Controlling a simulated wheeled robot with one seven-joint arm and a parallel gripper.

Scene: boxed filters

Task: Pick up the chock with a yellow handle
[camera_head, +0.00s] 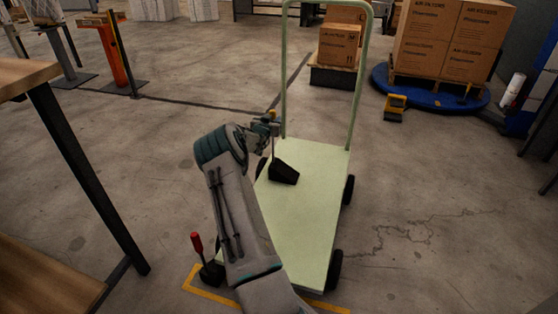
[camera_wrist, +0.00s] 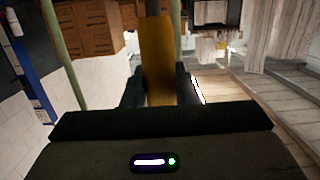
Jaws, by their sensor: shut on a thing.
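The black chock (camera_head: 284,173) shows over the pale green deck of a cart, tilted a little. A thin rod rises from it to a yellow handle (camera_head: 273,114). My gripper (camera_head: 268,128) is shut on the handle near its top. In the wrist view the yellow handle (camera_wrist: 157,62) stands between the two dark fingers of my gripper (camera_wrist: 160,88). The chock's black body is not clearly seen in that view. I cannot tell whether the chock touches the deck or hangs above it.
The cart (camera_head: 315,215) has a tall push handle at its far end. A second chock with a red handle (camera_head: 197,243) stands on the floor by a yellow marking. A wooden table (camera_head: 25,75) is at left. Boxes (camera_head: 440,45) stand at back right. Floor right of the cart is clear.

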